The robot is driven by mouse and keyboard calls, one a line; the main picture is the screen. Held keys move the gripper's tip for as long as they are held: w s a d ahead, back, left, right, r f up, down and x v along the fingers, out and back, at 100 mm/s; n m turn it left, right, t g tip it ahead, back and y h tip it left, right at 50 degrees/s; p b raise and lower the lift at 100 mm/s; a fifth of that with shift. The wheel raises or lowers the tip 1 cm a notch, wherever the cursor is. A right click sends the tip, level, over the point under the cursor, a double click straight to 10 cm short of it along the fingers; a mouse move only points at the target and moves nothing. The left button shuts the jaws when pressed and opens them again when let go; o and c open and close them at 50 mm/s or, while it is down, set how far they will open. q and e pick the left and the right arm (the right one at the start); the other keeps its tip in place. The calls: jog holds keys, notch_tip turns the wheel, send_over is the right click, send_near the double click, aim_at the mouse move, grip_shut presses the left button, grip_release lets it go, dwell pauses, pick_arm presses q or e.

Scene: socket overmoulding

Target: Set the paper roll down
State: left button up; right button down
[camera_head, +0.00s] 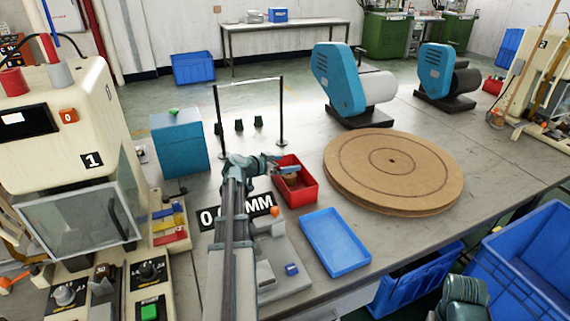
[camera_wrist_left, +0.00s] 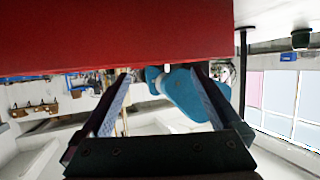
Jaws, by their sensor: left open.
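My left gripper (camera_head: 280,168) is at the red bin (camera_head: 303,193), over its back left rim. In the left wrist view the gripper (camera_wrist_left: 163,72) has its two fingers apart with nothing held between them, and the red bin wall (camera_wrist_left: 120,30) fills the top. Something small and brown (camera_head: 292,181) shows in the bin, partly hidden by the gripper; I cannot tell what it is. No loose paper roll is clearly seen. A large pale roll (camera_head: 378,88) sits on the nearer blue machine (camera_head: 339,78). My right gripper is not seen.
A blue tray (camera_head: 335,243) lies in front of the red bin. A round brown turntable (camera_head: 393,170) stands to the right. A teal box (camera_head: 180,143) and a thin black-post frame (camera_head: 282,110) stand behind. A large blue crate (camera_head: 535,262) is at the right.

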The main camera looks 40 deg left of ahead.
pick_arm(q)
jog(key=d+p+v, duration=0.1)
jog(key=p+v, duration=0.3)
jog(key=v, duration=0.8)
jog(key=shift+a+r, duration=0.25)
jog(key=shift+a, duration=0.2)
jog(key=w+d+f+m+g+h+p, duration=0.1)
jog(key=d+g+p, duration=0.15)
jog(key=d, duration=0.75)
jog(key=w+d+f+m+g+h+p, duration=0.1)
jog(key=w+d+f+g+h, duration=0.15)
jog(key=d, duration=0.75)
jog(key=w+d+f+g+h+p, duration=0.1)
jog(key=d+g+p, duration=0.15)
jog(key=d, duration=0.75)
jog(key=s+d+g+y+p, duration=0.2)
jog(key=s+d, duration=0.4)
jog(key=d, duration=0.4)
jog(key=s+d+r+g+y+p, duration=0.1)
jog(key=s+d+g+y+p, duration=0.2)
jog(key=s+d, duration=0.4)
jog(key=d+g+y, duration=0.1)
jog(key=d+y, duration=0.1)
jog(key=d, duration=0.2)
jog(key=shift+s+r+m, duration=0.3)
jog(key=shift+s+m, duration=0.05)
jog(key=shift+m, duration=0.05)
jog(key=shift+d, duration=0.1)
